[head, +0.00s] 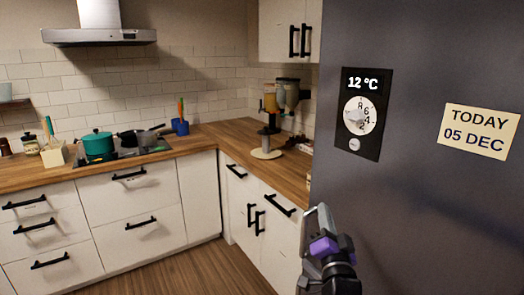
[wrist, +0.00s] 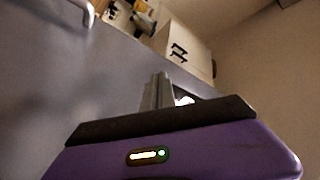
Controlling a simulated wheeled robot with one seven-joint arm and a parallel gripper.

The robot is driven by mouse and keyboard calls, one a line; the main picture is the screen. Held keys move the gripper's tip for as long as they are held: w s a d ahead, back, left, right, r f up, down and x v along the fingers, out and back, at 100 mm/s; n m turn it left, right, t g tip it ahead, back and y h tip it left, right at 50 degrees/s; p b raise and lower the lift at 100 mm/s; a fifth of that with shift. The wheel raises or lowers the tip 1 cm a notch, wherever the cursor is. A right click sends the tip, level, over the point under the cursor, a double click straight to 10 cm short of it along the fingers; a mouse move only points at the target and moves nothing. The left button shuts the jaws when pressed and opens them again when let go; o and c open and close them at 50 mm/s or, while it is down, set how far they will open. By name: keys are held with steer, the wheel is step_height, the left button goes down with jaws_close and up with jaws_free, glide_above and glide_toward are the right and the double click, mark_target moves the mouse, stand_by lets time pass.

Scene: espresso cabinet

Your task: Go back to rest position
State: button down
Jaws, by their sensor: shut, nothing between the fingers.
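My gripper (head: 322,247), with its purple body, is low in the head view, in front of the grey fridge (head: 415,215) near its left edge. In the wrist view its fingers (wrist: 158,92) are together, with nothing held between them. A light grey handle (head: 317,214) shows just behind and above the purple part in the head view. I cannot tell whether the gripper touches it.
The fridge carries a dial panel (head: 361,114) reading 12 °C and a date note (head: 481,131). Wooden counters (head: 215,136) run left and behind, with a teal pot (head: 98,145) on the hob and a grinder-like appliance (head: 270,110). The floor (head: 215,272) at left is clear.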

steer(key=s+d+f+n+g, duration=0.1)
steer(key=s+f+n+g, duration=0.1)
steer(key=s, duration=1.6)
steer(key=s+d+f+n+g, duration=0.1)
steer(key=s+f+n, duration=0.3)
steer(key=s, duration=1.5)
steer(key=s+d+f+n+g, duration=0.2)
steer(key=s+f, duration=0.5)
steer(key=s, duration=1.1)
steer(key=shift+s+f+n+g, duration=0.3)
steer(key=shift+f+n+g, duration=0.1)
steer(key=shift+g, duration=0.2)
